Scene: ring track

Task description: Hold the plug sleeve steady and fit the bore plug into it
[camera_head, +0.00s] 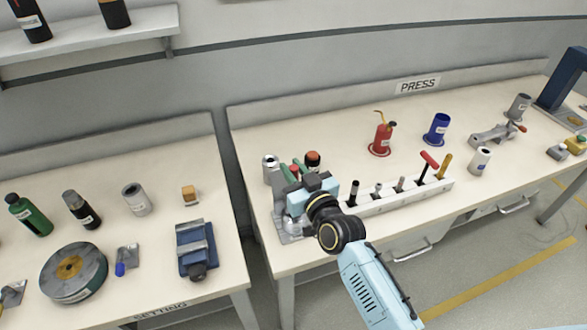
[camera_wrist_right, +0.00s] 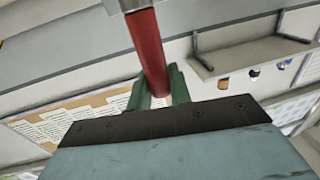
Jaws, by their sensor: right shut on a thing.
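My right gripper (camera_head: 292,171) is at the left end of the bench under the PRESS sign, its green fingers pointing toward the wall. In the right wrist view, the fingers (camera_wrist_right: 158,98) are shut around a red rod-shaped handle (camera_wrist_right: 148,45) with a grey metal end at the top of the picture. I take this for the bore plug, but its far end is cut off. A grey metal cylinder (camera_head: 270,162) stands just left of the fingers; I cannot tell whether it is the plug sleeve. My left gripper is not in view.
A pale rack (camera_head: 395,198) with several upright tools runs right of my gripper. A red oil can (camera_head: 382,138), blue cup (camera_head: 437,129) and grey clamp (camera_head: 495,134) stand behind. On the left bench are a round dark disc (camera_head: 73,271) and a blue vise (camera_head: 197,249).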

